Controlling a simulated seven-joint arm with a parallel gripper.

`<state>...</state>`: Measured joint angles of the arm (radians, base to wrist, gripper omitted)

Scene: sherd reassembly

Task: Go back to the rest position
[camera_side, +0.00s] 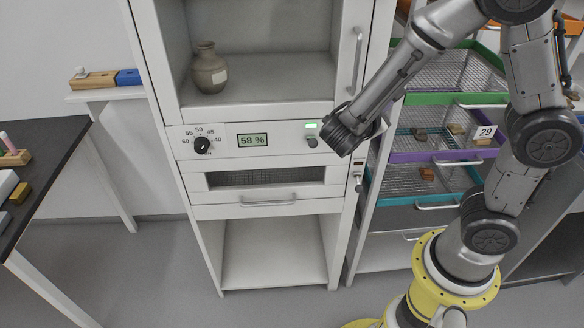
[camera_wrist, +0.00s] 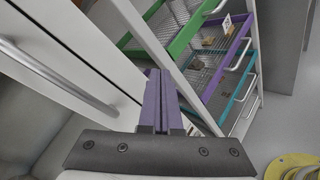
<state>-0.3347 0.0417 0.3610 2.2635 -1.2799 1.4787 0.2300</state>
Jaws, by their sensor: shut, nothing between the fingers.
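My gripper shows in the wrist view (camera_wrist: 160,75), its two purple fingers pressed together with nothing between them. In the side view my dark wrist is in front of the right end of the white cabinet's control panel (camera_side: 225,142); the fingers cannot be made out there. In the wrist view the fingers point along the cabinet edge, between its long handle (camera_wrist: 62,78) and the drawer rack. I cannot tell whether they touch anything.
A brown vase (camera_side: 209,70) stands inside. At right, a rack holds open wire drawers, green (camera_side: 450,98) and purple (camera_side: 440,156), with sherds. A dark table (camera_side: 50,165) is at left.

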